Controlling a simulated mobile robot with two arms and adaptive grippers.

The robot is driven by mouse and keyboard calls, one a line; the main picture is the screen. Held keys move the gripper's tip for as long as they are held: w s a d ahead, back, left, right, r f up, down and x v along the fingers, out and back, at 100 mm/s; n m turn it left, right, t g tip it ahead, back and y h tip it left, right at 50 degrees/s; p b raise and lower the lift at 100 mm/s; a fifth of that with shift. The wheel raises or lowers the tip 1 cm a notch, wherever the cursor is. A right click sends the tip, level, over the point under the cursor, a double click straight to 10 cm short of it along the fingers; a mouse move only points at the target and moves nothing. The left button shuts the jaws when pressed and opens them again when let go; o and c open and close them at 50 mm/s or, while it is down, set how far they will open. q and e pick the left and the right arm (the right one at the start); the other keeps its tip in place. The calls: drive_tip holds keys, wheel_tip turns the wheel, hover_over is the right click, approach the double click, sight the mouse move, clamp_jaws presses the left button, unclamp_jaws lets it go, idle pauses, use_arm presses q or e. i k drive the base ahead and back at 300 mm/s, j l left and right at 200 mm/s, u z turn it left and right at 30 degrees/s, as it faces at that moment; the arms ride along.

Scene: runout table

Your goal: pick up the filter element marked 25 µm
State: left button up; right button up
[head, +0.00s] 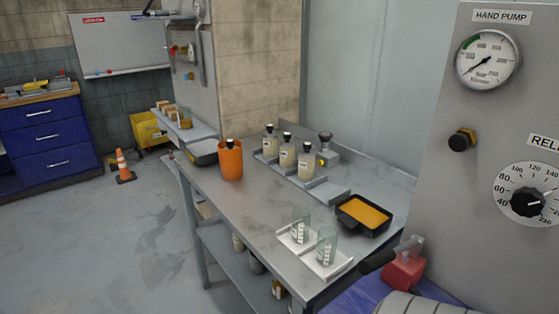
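No marking of 25 µm is legible in the head view, so I cannot tell which thing is that filter element. Two clear glass-like cylinders with pale labels, a rear one (300,224) and a front one (326,246), stand upright on white trays near the table's front right. Their labels are too small to read. Several small tan items (177,115) sit on a wall shelf at the left, also unreadable. Neither of my grippers is in view.
The metal table (245,205) carries an orange container (230,160), several black-capped bottles (287,155) and a black tray with orange contents (363,213). A hand pump panel (480,120) stands close at right. An orange cone (124,167) stands on open floor.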

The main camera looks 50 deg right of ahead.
sight(306, 156)
drive_tip(key=z, duration=2.45)
drive_tip(key=i+j+z, duration=0.15)
drive_tip(key=j+z, duration=0.35)
drive_tip(key=j, duration=0.5)
drive_tip(key=j+z, duration=0.5)
drive_tip(key=j, duration=0.55)
